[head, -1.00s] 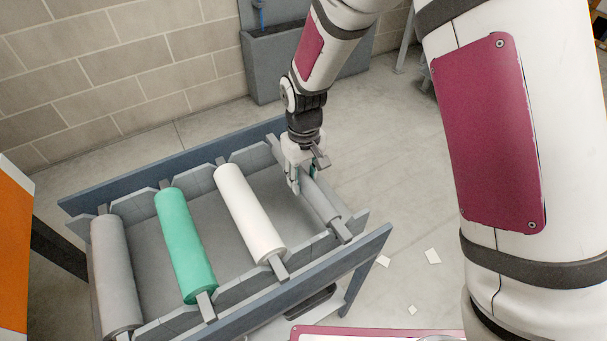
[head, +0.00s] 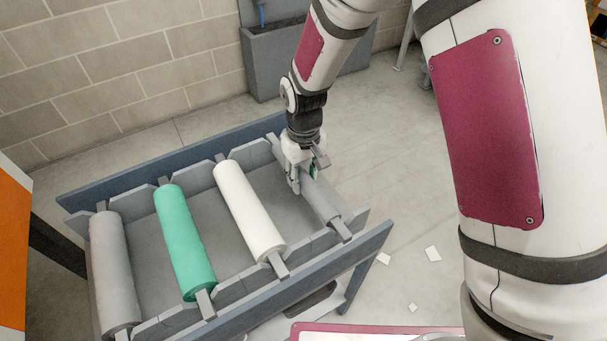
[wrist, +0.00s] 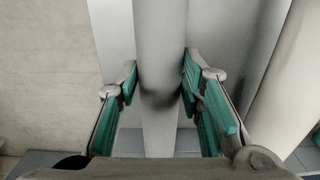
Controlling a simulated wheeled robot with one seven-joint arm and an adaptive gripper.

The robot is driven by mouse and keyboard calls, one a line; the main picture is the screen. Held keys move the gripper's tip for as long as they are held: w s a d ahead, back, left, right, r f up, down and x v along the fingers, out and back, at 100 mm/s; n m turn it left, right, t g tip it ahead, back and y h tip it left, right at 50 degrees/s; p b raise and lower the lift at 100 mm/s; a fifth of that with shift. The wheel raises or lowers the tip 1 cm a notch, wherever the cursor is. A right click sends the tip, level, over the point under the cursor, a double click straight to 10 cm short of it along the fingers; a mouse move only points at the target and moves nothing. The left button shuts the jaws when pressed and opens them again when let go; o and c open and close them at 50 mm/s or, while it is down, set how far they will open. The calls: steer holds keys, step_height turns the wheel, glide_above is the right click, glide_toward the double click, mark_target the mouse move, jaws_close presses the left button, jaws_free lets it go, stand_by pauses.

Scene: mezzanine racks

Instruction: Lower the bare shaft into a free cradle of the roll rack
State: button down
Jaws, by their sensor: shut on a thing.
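The bare shaft (head: 322,201) is a thin grey roller with narrower square ends. It lies along the rightmost place of the roll rack (head: 350,258), parallel to the other rolls. My gripper (head: 305,180) is shut on it from above, around its middle. In the wrist view the shaft (wrist: 160,45) runs between the green-padded fingers (wrist: 158,92). Its near end is at the front cradle plate; I cannot tell whether it touches the notch.
The rack's other places hold a white roll (head: 249,212), a green roll (head: 184,243) and a grey roll (head: 113,275). A grey basin (head: 275,65) stands by the block wall behind. Paper scraps (head: 432,254) lie on the open floor to the right.

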steer(key=c, duration=1)
jaws_free()
step_height(320, 180, up, 12)
